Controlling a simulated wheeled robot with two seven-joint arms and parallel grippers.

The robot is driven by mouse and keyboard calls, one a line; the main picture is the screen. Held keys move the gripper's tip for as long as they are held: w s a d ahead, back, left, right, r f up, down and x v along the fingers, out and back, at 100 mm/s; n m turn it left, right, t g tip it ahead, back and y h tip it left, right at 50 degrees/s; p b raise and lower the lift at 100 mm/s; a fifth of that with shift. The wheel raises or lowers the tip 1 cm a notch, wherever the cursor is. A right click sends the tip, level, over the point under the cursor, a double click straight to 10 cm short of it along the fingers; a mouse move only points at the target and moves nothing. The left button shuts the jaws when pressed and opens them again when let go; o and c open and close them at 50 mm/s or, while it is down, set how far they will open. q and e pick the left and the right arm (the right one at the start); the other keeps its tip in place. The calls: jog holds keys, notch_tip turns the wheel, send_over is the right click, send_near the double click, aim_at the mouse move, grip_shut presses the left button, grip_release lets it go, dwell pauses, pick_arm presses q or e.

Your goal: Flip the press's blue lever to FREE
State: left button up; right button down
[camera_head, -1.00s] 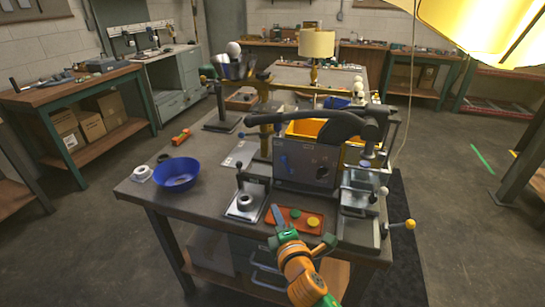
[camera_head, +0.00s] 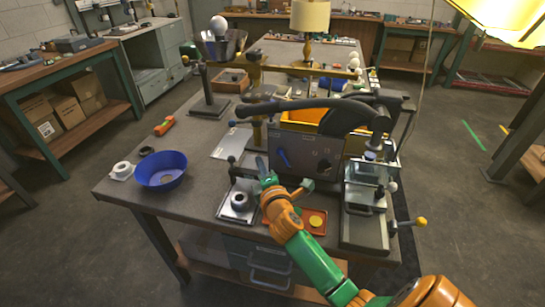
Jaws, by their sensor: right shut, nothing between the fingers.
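The press (camera_head: 306,150) stands on the workbench, a grey box with a long black handle arching over it. Its blue lever (camera_head: 284,157) is on the left part of the front panel and looks slanted, its top leaning left. The panel's markings are too small to read. My right gripper (camera_head: 261,164) is shut and empty, just left of the blue lever and in front of the panel. A small gap seems to separate them; I cannot tell the depth. My left gripper is not in view.
A grey fixture with a ring (camera_head: 239,201) is left of my right wrist. An orange tray (camera_head: 318,229) with a yellow disc lies under my forearm. A blue bowl (camera_head: 162,171) stands at the left. A metal slide with a yellow-knobbed handle (camera_head: 420,221) is at the right.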

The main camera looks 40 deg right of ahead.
aim_at(284, 159)
jog(key=d, duration=0.1)
jog(key=d+p, duration=0.1)
jog(key=w+d, duration=0.1)
jog(key=shift+d+r+p, duration=0.2)
jog(key=shift+r+p, duration=0.1)
jog(key=shift+p, duration=0.1)
jog(key=shift+s+d, duration=0.4)
jog(key=shift+s, duration=0.05)
jog(key=shift+s+r+m+b, duration=0.1)
jog(key=shift+m+b, duration=0.2)
